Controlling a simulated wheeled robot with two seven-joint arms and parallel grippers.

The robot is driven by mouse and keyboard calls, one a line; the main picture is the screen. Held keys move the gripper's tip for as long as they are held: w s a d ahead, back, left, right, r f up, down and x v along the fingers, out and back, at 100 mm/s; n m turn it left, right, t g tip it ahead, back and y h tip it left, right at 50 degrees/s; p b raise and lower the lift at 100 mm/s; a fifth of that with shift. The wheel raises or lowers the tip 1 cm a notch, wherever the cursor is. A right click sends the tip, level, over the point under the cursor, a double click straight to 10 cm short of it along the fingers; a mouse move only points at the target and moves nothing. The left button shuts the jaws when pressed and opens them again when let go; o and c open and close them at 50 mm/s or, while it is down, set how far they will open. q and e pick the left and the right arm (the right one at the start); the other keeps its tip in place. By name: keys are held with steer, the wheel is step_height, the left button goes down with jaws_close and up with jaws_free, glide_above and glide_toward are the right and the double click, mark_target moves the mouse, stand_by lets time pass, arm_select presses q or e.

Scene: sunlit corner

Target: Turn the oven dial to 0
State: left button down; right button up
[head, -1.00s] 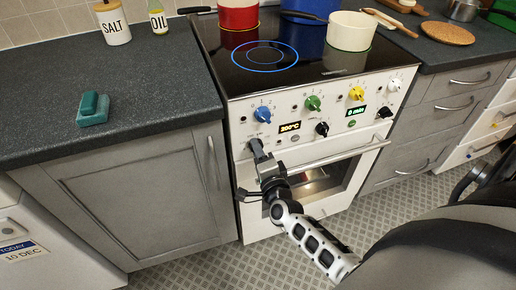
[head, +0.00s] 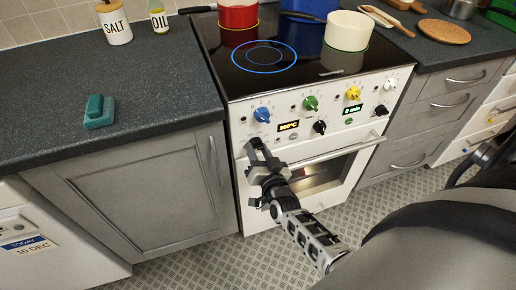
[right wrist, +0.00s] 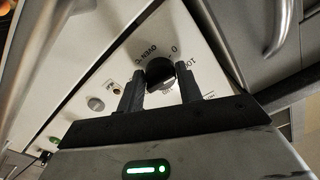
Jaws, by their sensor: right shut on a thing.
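The oven (head: 350,178) has a white front panel. My right gripper (head: 256,147) is at the left end of this panel, below the blue knob, and covers the oven dial in the head view. In the right wrist view the black oven dial (right wrist: 159,70) sits between the two fingers of my right gripper (right wrist: 160,88), which is shut on it. Printed "OVEN °C", "0" and "100" show around the dial; its exact setting is hard to read. An amber display (head: 288,126) is lit, its digits small. My left gripper is not in view.
Blue (head: 262,115), green (head: 311,103) and yellow (head: 353,93) knobs sit close above. A black knob (head: 320,127) is to the right. Pots stand on the hob (head: 230,72).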

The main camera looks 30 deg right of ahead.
steer(key=n, duration=0.3)
steer(key=shift+p, duration=0.35)
steer(key=shift+n, duration=1.3)
steer(key=o, duration=1)
steer(key=shift+c, duration=0.2)
steer(key=shift+s, duration=0.1)
